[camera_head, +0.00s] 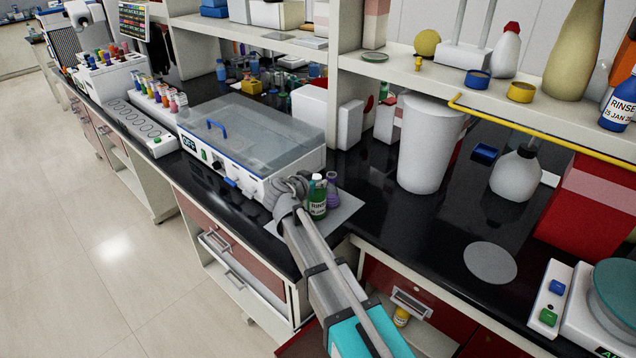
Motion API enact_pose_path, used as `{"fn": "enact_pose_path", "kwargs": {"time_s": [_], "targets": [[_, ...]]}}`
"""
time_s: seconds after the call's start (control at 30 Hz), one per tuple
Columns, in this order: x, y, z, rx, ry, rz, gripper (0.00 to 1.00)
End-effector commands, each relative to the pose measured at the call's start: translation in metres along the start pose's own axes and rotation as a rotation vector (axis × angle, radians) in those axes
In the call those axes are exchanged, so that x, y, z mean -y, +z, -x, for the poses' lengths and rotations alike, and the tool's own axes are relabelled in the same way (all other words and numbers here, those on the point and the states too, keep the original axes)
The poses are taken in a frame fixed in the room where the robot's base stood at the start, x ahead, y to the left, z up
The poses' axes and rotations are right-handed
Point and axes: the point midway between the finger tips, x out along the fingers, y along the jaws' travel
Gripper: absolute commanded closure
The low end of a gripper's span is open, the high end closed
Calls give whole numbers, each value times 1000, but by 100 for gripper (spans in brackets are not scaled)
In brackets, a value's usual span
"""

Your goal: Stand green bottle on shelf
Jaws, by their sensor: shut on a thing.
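The green bottle (317,200) has a white cap and a white label reading "RINSE". It is upright over a pale sheet (345,207) on the black bench; I cannot tell whether its base touches the sheet. My gripper (304,189) is at the bottle's left side, shut on it; the fingers are partly hidden. A purple flask (332,190) stands just behind and right of the bottle. The white shelf above the bench has a right section (400,70) and a left section (225,29).
A white lidded instrument box (250,135) is left of my gripper. A large white bucket (428,145) stands to the right, and a yellow pipe (540,135) runs below the right shelf. That shelf holds a yellow ball (427,42), bottles and jars, with bare patches near its front edge.

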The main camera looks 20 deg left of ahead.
Motion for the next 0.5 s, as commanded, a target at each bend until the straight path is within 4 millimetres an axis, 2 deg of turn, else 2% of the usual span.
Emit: {"fn": "enact_pose_path", "kwargs": {"time_s": [0.1,0.13,0.3,0.5], "targets": [[0,3,-1,-1,0,0,100],[0,3,-1,0,0,0,56],[0,2,-1,0,0,0,25],[0,2,-1,0,0,0,24]]}}
